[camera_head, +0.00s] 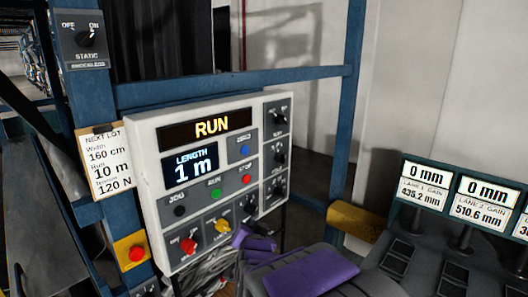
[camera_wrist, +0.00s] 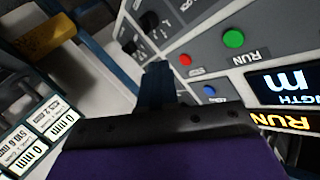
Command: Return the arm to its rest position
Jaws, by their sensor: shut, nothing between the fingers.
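My arm, with purple covers, reaches in from the bottom of the head view. My gripper (camera_head: 250,238) is at the lower right corner of the white control panel (camera_head: 149,150), close in front of it. Whether it touches the panel I cannot tell. In the wrist view my gripper (camera_wrist: 157,82) shows as dark fingers, shut and empty, pointing toward the panel face. The wrist view shows the green button (camera_wrist: 233,38), red button (camera_wrist: 185,60) and blue button (camera_wrist: 209,90) near the fingers.
A blue frame post (camera_head: 347,110) and crossbar (camera_head: 230,78) stand around the panel. A red stop button on a yellow box (camera_head: 132,252) is at the lower left. A yellow block (camera_head: 355,222) and lane gain displays (camera_head: 424,184) are at the right.

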